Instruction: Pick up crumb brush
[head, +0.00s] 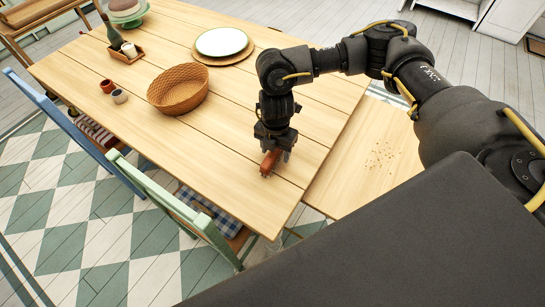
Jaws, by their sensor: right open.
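The crumb brush (269,163) is a small reddish-brown thing on the wooden table, near its front right part. My right gripper (275,153) points straight down over it, with its fingers at the brush. The jaws are open, and part of the brush is hidden behind the fingers. I cannot tell whether the fingers touch it. My left gripper is not in view.
A wicker basket (178,100), a plate (222,42) on a round mat, two small cups (119,96) and a tray with a bottle (116,36) stand further left and back on the table (215,145). Crumbs (379,156) lie on a lower wooden surface at right. Chairs (190,213) line the left side.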

